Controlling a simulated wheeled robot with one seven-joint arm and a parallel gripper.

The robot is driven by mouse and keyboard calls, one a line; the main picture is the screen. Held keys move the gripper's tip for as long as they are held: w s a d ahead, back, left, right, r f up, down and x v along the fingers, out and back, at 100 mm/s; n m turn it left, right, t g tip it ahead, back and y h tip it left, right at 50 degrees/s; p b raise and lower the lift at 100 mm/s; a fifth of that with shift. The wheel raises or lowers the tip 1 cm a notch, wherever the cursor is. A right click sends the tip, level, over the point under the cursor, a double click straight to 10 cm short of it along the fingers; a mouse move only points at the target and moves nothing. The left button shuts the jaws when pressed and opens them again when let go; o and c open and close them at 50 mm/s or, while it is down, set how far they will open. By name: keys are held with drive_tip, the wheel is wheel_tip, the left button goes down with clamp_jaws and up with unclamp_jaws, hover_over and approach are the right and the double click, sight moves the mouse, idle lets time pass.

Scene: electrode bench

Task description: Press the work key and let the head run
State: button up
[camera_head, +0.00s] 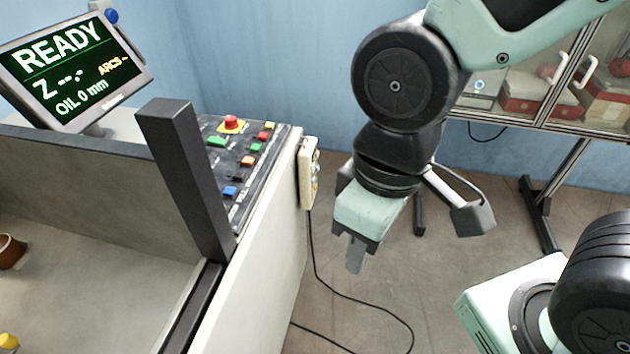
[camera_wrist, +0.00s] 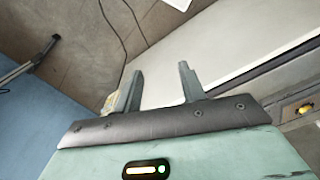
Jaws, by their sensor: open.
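The control panel (camera_head: 245,165) sits on top of the machine's right side. It carries a red mushroom button (camera_head: 231,122) on a yellow base and several green, red, orange, black and blue keys. Their labels are too small to read, so I cannot tell which is the work key. The screen (camera_head: 72,68) reads READY, Z with dashes, ARCS with a dash, and OIL 0 mm. My gripper (camera_head: 356,256) hangs right of the panel, apart from it, pointing down over the floor. In the wrist view its two fingers (camera_wrist: 160,82) are apart with nothing between them. The head is not identifiable.
A pale hand box (camera_head: 308,172) hangs on the machine's right side, its cable (camera_head: 350,300) looping to the floor. A dark post (camera_head: 183,175) stands left of the panel. A cabinet (camera_head: 545,85) stands at the back right. Open floor lies below my gripper.

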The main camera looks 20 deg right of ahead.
clamp_jaws()
idle(1.6)
